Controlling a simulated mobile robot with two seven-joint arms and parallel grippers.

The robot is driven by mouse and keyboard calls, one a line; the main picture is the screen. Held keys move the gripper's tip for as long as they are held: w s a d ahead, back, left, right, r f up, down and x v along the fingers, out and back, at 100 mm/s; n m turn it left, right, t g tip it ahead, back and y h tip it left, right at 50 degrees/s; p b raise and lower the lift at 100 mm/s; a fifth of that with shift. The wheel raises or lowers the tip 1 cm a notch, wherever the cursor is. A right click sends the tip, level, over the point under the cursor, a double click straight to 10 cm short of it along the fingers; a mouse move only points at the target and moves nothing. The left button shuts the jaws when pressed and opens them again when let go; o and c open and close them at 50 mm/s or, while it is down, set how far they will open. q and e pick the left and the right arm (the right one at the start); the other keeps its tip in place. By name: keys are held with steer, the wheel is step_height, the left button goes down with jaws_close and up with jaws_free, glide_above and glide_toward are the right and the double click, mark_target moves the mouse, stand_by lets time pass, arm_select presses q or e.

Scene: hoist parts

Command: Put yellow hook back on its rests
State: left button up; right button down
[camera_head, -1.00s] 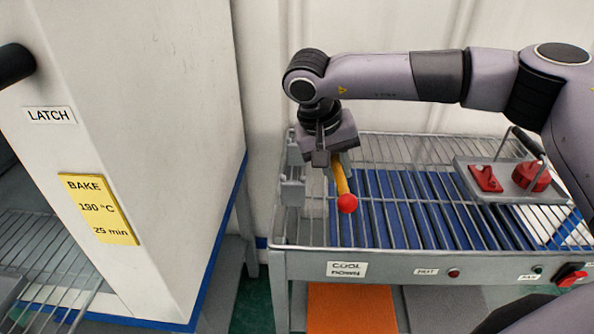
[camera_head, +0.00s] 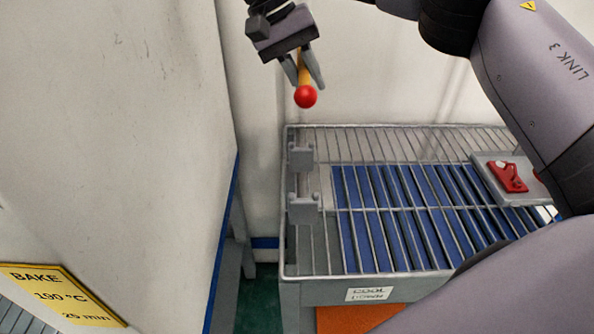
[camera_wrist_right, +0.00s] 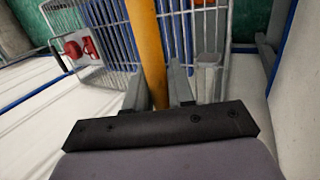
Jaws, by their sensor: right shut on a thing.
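The yellow hook (camera_head: 303,72) is a yellow bar with a red ball (camera_head: 305,97) at its lower end. My right gripper (camera_head: 304,78) is shut on the yellow hook and holds it in the air, above the rack's back left corner. In the right wrist view the yellow bar (camera_wrist_right: 152,55) runs up between the fingers; its far end is out of view. Two grey notched brackets, likely the rests, stand on the rack's left side: a rear one (camera_head: 301,155) and a front one (camera_head: 303,208). Both look empty. My left gripper is not in view.
The wire cooling rack (camera_head: 320,262) has blue slats under its grid. A grey tray (camera_head: 487,172) with a red part (camera_head: 508,176) sits on its right side. A tall white cabinet (camera_head: 120,130) with a yellow BAKE label (camera_head: 62,297) stands at left. A white wall is behind.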

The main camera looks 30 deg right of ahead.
steer(key=shift+s+f+b, duration=0.15)
steer(key=shift+f+b, duration=1.6)
steer(key=shift+f, duration=7.85)
steer(key=shift+f+b, duration=0.3)
steer(key=shift+f, duration=0.3)
steer(key=c, duration=1)
jaws_free()
steer(key=shift+o, duration=0.2)
